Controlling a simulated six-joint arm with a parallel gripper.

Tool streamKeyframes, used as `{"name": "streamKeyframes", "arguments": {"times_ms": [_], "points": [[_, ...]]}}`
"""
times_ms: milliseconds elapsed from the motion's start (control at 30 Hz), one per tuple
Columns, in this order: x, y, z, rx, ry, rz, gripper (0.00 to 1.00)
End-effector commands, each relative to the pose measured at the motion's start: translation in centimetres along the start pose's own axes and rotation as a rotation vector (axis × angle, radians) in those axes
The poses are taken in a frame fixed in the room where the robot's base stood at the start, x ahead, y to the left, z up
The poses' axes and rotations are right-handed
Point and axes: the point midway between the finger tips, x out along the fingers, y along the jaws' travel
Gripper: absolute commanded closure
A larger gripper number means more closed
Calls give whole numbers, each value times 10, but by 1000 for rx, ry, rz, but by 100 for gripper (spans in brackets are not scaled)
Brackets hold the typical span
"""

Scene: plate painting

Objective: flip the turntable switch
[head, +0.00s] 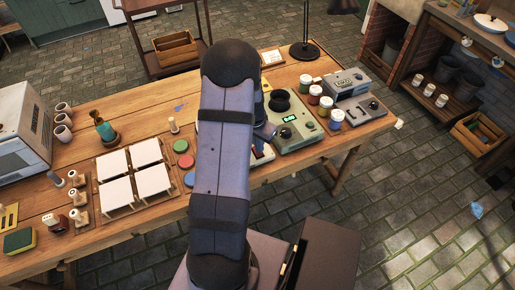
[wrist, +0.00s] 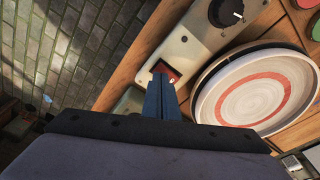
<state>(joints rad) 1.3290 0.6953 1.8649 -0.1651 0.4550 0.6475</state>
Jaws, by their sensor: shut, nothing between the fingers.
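In the wrist view, the turntable (wrist: 202,60) has a pale cream base and carries a round plate (wrist: 240,95) painted with a red ring. The red rocker switch (wrist: 164,69) sits in a dark frame on the base, beside the plate. My gripper (wrist: 160,78) is shut and empty, its blue-grey fingertips right at the switch and overlapping its near edge. I cannot tell whether they touch it. A black knob (wrist: 226,12) is on the same base. In the head view my arm hides most of the turntable and plate.
A grey-green device (head: 292,130) with a green display stands right of my arm, near several paint jars (head: 315,96). White tiles (head: 130,176) and colored discs (head: 183,152) lie to the left. The wooden table edge (wrist: 160,45) runs close beside the switch, with stone floor beyond.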

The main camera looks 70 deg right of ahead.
Motion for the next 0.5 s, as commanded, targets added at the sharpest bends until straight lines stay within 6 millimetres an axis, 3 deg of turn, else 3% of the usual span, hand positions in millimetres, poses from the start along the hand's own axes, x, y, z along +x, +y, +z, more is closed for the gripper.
{"name": "streamKeyframes", "arguments": {"times_ms": [500], "points": [[-41, 0, -6, 0, 0, 0, 100]]}}
